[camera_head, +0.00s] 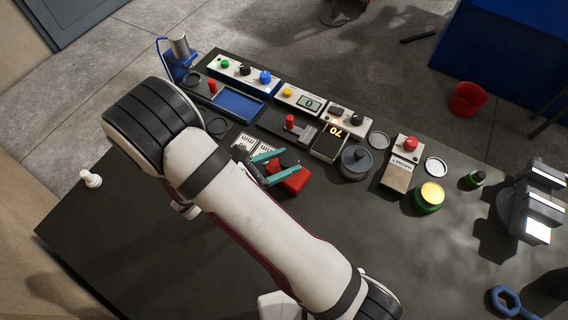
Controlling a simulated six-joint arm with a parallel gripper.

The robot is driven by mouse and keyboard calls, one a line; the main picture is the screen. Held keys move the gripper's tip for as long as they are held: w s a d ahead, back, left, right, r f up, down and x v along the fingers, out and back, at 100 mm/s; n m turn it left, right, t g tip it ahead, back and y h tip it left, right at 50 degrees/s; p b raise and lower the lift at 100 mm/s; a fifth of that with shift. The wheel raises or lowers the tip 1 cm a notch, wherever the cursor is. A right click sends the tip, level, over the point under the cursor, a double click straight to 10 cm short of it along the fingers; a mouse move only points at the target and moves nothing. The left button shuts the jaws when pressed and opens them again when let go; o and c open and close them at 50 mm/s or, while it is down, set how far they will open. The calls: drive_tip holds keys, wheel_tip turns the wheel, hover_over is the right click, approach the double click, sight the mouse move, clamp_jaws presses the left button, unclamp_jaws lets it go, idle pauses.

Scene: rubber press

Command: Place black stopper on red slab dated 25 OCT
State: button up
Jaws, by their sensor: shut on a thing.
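My gripper (290,160), with teal fingers, is near the middle of the table. Its fingers are shut on a small dark round thing, which looks like the black stopper (288,158). The red slab (294,182) lies just beside and below the fingertips in the picture; part of it is hidden by the lower finger. The stopper appears over or at the slab's far edge; I cannot tell if they touch. No date can be read on the slab. White printed cards (247,143) lie to the left of the gripper, partly hidden by my arm.
A row of devices with buttons and displays (310,102) runs along the table's far side.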

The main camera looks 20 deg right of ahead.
drive_tip(key=shift+f, duration=0.8)
drive_tip(key=o, duration=1.3)
drive_tip(key=shift+o, duration=0.2)
